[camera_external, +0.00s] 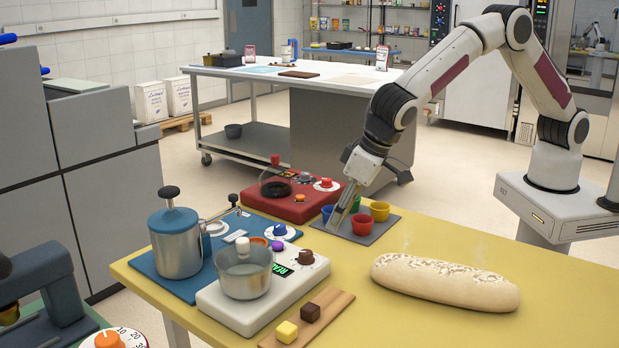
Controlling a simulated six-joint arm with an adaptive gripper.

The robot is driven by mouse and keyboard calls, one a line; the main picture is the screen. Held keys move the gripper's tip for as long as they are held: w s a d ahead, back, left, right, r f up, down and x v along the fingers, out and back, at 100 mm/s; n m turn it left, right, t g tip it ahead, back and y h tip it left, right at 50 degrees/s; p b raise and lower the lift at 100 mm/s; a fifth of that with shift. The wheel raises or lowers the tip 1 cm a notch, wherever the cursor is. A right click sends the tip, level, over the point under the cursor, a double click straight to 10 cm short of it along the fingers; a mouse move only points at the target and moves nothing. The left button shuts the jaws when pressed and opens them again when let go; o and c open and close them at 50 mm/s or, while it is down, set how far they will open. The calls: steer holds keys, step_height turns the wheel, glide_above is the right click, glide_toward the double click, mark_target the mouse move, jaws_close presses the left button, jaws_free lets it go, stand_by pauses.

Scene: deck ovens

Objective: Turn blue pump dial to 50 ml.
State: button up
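The blue pump (176,240) is a steel canister with a blue lid and black knob on a blue base, left of centre on the yellow table. A white dial with a blue knob (279,230) sits on the base's right end; its marks are too small to read. My gripper (338,222) points down at the colored cups, right of the dial and apart from it. Its fingers look close together, but whether they are open, shut or holding a cup is unclear.
Blue, green, red and yellow cups (379,211) stand on a grey mat (372,237). A red unit (300,204) is behind the dial, a white scale with a metal pot (244,270) in front. A loaf (445,282) lies right. A wooden board (330,306) holds two cubes.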

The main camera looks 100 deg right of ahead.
steer(key=shift+d, duration=0.1)
steer(key=shift+d+f, duration=0.1)
steer(key=shift+d, duration=0.2)
steer(key=d, duration=0.1)
steer(key=w+d, duration=0.1)
steer(key=shift+d+f+m, duration=0.3)
steer(key=shift+f, duration=0.05)
steer(key=w+d, duration=0.3)
steer(key=w, duration=0.1)
steer(key=shift+d+r, duration=0.25)
steer(key=shift+d, duration=0.1)
steer(key=w+r+n, duration=0.1)
steer(key=w+r+n+y, duration=0.1)
steer(key=n, duration=0.1)
steer(key=w+r+n, duration=0.1)
steer(key=w+n, duration=0.1)
steer(key=shift+t+y, duration=0.3)
steer(key=shift+t, duration=0.1)
steer(key=shift+w+f, duration=0.1)
